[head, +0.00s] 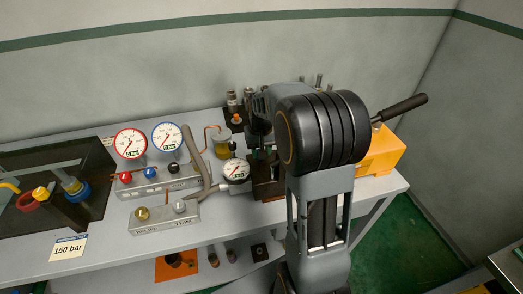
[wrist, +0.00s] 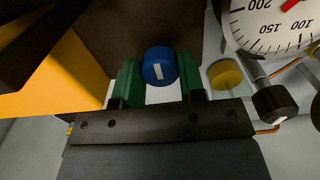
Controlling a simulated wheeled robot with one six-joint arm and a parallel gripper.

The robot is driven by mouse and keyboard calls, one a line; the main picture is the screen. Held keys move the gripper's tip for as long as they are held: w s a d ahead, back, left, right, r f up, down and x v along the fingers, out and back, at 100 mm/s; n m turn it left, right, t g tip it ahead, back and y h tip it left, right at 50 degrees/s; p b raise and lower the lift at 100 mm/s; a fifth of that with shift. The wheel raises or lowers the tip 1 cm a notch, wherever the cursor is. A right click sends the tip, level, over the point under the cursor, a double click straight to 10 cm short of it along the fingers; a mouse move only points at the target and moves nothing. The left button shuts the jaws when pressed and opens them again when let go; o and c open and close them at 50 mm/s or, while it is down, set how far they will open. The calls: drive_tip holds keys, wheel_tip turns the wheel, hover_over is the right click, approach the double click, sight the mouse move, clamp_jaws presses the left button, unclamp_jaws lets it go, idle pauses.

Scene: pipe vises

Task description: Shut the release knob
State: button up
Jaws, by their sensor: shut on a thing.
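The release knob appears to be the round blue knob (wrist: 160,66) with a white line on its face, in the wrist view. My gripper (wrist: 158,82) has its two green fingers on either side of this knob and is shut on it. The white line stands roughly upright in that view. In the head view my gripper (head: 263,152) is partly hidden behind my arm, left of the yellow pump body (head: 385,155). The blue knob is hidden there.
A gauge (head: 236,170) stands close to my gripper; the wrist view shows a gauge dial (wrist: 285,22), a brass round part (wrist: 226,74) and a black knob (wrist: 275,103) nearby. A manifold (head: 160,180) with two gauges stands left. A black lever (head: 402,107) rises at right.

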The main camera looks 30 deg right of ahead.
drive_tip(key=o, duration=0.9)
wheel_tip(320, 180, up, 14)
drive_tip(key=shift+f, duration=0.1)
idle(0.6)
drive_tip(key=s+a+f+n+t, duration=0.1)
drive_tip(key=s+a+f, duration=0.1)
drive_tip(key=s, duration=0.3)
drive_tip(key=s+a+f+t, duration=0.1)
drive_tip(key=s+a+f, duration=0.1)
drive_tip(key=s+a, duration=0.2)
drive_tip(key=s+a+f+n+t, duration=0.1)
drive_tip(key=s+a+f+t, duration=0.1)
drive_tip(key=s, duration=0.5)
drive_tip(key=shift+a+f+n, duration=0.3)
drive_tip(key=shift+a+f, duration=0.15)
drive_tip(key=shift+a, duration=0.2)
